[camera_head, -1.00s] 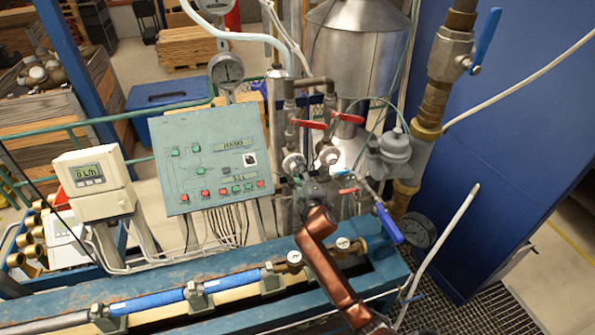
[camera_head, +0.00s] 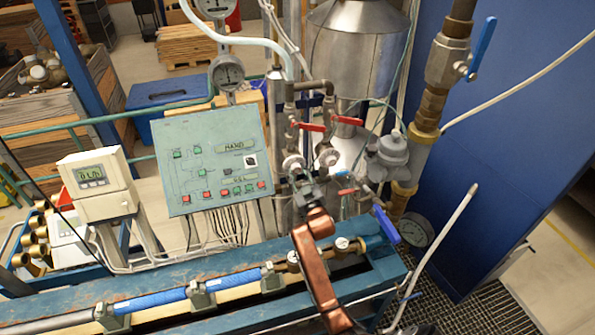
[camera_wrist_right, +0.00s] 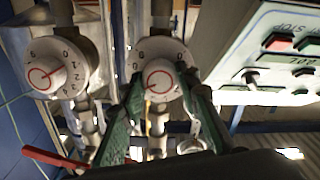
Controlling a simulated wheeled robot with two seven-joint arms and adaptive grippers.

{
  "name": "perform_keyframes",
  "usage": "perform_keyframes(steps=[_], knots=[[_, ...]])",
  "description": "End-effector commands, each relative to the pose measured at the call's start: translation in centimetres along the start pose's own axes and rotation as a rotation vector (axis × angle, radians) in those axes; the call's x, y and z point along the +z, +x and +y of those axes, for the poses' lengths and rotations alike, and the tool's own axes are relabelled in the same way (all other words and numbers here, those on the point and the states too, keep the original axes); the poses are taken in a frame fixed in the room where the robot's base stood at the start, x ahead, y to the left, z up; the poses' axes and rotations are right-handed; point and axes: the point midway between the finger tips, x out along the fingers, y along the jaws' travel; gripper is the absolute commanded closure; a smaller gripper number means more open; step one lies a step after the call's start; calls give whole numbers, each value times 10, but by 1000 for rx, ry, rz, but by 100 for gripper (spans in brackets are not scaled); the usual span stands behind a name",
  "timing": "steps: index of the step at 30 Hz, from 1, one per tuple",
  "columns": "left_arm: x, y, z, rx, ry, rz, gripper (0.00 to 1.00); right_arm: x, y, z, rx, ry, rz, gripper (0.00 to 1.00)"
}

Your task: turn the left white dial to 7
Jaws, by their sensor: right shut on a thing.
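The left white dial (camera_head: 293,163) sits on the pipework right of the green control panel. In the wrist view, which looks upside down, this dial (camera_wrist_right: 160,78) is the one nearer the panel, with a red circle and pointer line on its face. My right gripper (camera_head: 300,179) is at it, its green fingers (camera_wrist_right: 164,88) on either side of the dial's rim, shut on it. The pointer slants toward the picture's lower left; the digits are partly covered. The other white dial (camera_head: 328,156) is free and also shows in the wrist view (camera_wrist_right: 46,72). My left gripper is not in view.
Red lever handles (camera_head: 311,127) stick out above the dials, and a blue-handled valve (camera_head: 386,224) is at lower right. The control panel (camera_head: 208,160) is close on the left. A blue pipe (camera_head: 150,303) runs along the bench in front.

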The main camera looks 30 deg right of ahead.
Motion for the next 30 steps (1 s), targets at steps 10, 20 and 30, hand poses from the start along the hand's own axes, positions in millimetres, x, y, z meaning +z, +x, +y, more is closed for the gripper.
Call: perform_keyframes(steps=[10, 20, 30], knots=[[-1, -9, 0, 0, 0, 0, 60, 1, 0, -1, -1, 184, -3, 95], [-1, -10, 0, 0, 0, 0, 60, 1, 0, 0, 0, 234, -3, 95], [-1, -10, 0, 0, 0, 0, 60, 2, 0, 0, 0, 234, -3, 70]])
